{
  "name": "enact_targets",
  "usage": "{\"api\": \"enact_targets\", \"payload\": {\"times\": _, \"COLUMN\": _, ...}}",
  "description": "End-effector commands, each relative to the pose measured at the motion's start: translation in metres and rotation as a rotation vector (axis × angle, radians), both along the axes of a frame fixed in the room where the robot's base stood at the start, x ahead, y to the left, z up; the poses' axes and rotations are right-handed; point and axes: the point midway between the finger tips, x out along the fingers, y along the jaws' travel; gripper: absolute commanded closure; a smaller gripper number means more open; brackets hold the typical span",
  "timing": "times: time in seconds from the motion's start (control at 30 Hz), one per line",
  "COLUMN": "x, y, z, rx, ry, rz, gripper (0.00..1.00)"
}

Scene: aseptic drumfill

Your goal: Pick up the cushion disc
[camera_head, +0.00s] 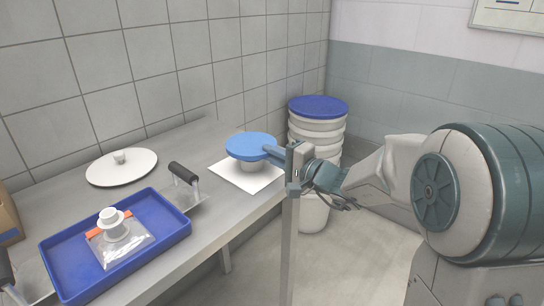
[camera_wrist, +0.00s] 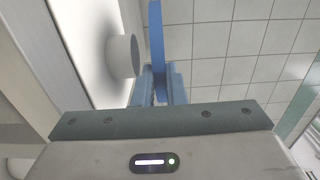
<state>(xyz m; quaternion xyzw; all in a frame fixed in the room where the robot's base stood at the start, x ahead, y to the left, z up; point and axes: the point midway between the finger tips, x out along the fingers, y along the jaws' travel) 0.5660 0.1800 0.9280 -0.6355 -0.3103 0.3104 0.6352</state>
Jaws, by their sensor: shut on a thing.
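The cushion disc appears to be the flat, round blue disc (camera_head: 251,146), held level above the work table. In the wrist view the blue disc (camera_wrist: 157,40) shows edge-on between my fingers. My gripper (camera_head: 279,155) reaches in from the right and is shut on its near edge; the blue fingertips also show in the wrist view (camera_wrist: 158,82). A white cylinder (camera_head: 253,166) stands beneath the disc on a white sheet (camera_head: 233,178). In the wrist view a gap shows between the cylinder (camera_wrist: 122,56) and the disc. The disc hides the cylinder's top in the head view.
A blue tray (camera_head: 170,243) holds a clear bag and a white fitting (camera_head: 113,222). A black-handled tool (camera_head: 184,174) and a round white lid (camera_head: 121,167) lie on the steel table (camera_head: 65,202). A blue-lidded white drum (camera_head: 318,106) stands behind, near the tiled wall.

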Motion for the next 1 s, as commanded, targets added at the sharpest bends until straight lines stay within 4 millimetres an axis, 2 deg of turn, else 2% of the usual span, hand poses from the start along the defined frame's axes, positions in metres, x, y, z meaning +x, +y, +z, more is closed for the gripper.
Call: {"api": "enact_targets", "payload": {"times": 1.0, "x": -0.081, "y": -0.106, "z": 0.048, "rx": 0.000, "ry": -0.001, "rz": -0.003, "gripper": 1.00}}
